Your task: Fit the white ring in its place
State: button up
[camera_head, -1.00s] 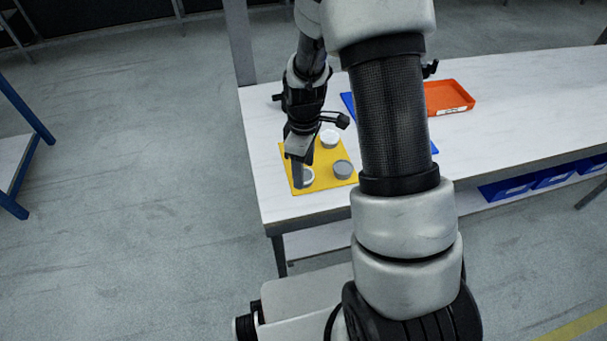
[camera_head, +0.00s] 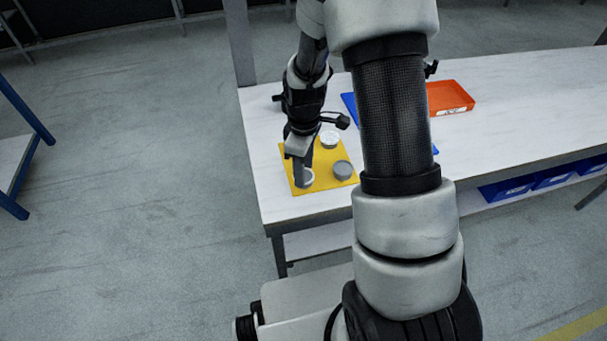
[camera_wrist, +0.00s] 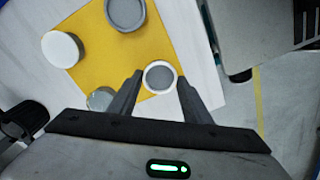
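The white ring (camera_head: 308,181) shows as a pale round rim at the front left of the yellow mat (camera_head: 325,179), partly hidden by my gripper (camera_head: 302,174). In the wrist view the white ring (camera_wrist: 146,82) surrounds a grey round middle; I cannot tell whether that is a separate part. My gripper (camera_wrist: 159,79) is open, with one finger on each side of the ring and a narrow gap at each side. I cannot tell its height above the ring.
A grey can (camera_head: 342,170) and a white can (camera_head: 330,139) stand on the mat. A greyish round thing (camera_wrist: 99,98) is partly hidden by my left finger in the wrist view. An orange tray (camera_head: 449,96) lies farther back. The table's front edge is near.

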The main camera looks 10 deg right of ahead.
jog(key=shift+r, duration=0.1)
dwell(0.4)
jog(key=shift+r+p, duration=2.2)
jog(key=shift+r, duration=0.7)
